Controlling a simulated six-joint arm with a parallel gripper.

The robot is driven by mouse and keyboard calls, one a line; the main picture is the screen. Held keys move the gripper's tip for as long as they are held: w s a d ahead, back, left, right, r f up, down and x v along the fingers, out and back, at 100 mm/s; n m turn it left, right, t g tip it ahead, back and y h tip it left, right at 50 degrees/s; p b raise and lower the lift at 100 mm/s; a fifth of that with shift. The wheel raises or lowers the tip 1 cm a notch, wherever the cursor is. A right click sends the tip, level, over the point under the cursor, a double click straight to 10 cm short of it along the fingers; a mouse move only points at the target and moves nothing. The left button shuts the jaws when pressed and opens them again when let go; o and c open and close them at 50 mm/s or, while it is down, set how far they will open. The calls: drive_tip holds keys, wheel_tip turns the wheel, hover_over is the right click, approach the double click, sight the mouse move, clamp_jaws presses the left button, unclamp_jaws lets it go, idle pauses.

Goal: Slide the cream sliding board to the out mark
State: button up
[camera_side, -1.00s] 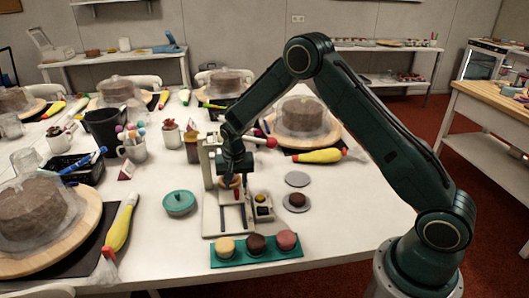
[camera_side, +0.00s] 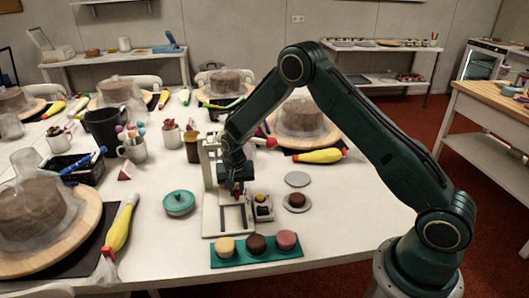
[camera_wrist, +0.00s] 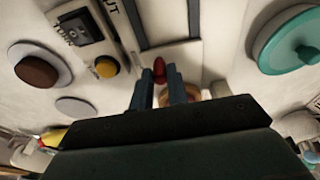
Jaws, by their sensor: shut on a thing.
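The cream unit (camera_side: 211,226) stands on the white table, with an upright at its back and dark rails along its flat base. It also shows in the wrist view (camera_wrist: 168,28), with part of the "OUT" lettering at the top. My gripper (camera_side: 237,186) is low over the back of the base. In the wrist view, its dark fingers (camera_wrist: 161,84) are close together around a small red piece (camera_wrist: 159,70), which looks like a knob. The fingers and palm hide what lies under the red piece, so the sliding board's outline is unclear.
A small box with a yellow button (camera_side: 263,207) stands right of the unit. Grey discs (camera_side: 297,179), one bearing a brown cake (camera_side: 297,200), lie farther right. A green tray (camera_side: 219,259) with three cakes is in front.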

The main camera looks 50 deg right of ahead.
drive_tip(key=shift+s+a, duration=4.15)
drive_tip(key=shift+a, duration=0.05)
drive_tip(key=shift+s, duration=0.1)
drive_tip(key=o, duration=0.8)
drive_tip(key=shift+c, duration=0.2)
drive_tip(key=shift+o, duration=0.2)
drive_tip(key=shift+r, duration=0.15)
drive_tip(key=shift+r, duration=0.25)
wheel_tip(320, 180, up, 6)
drive_tip(key=shift+r, duration=0.15)
